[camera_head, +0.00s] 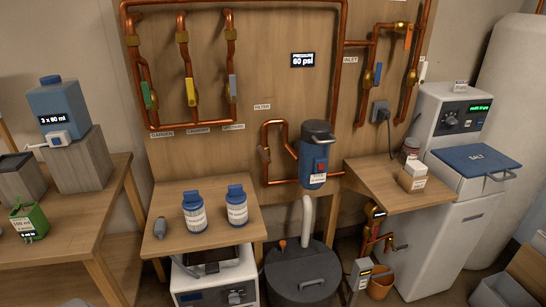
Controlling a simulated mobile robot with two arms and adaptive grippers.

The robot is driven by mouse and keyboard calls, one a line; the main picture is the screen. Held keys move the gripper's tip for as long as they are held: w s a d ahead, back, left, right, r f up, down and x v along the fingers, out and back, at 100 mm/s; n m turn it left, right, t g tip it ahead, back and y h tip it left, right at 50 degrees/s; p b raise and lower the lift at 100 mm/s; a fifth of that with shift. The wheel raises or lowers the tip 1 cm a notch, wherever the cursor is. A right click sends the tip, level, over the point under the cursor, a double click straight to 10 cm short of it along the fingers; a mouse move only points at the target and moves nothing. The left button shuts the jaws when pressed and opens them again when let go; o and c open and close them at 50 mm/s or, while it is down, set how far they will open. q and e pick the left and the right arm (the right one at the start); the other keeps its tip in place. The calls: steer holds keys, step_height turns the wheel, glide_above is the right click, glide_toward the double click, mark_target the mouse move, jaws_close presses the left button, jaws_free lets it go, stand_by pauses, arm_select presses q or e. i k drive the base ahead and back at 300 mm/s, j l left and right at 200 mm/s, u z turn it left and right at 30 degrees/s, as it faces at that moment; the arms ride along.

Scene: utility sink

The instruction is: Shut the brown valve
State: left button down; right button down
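I cannot pick out a clearly brown valve handle among the copper pipes. On the wooden wall panel, three pipe branches carry a green handle (147,95), an orange-yellow handle (190,92) and a grey-blue handle (232,86), all roughly in line with their pipes. Towards the right are a blue handle (378,73), an orange handle (407,37) and a white handle (422,70). Small valve parts (376,214) below the right shelf are too small to read. Neither gripper is in view.
A blue filter housing (315,160) hangs mid-panel. Two blue-capped bottles (194,212) stand on the low front table (175,243). A dark round tank (303,272) and a copper-coloured bucket (380,284) are on the floor. A white softener cabinet (445,235) stands right.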

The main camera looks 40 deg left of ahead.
mark_target(265, 157)
steer(key=u, duration=1.6)
steer(key=i, duration=0.55)
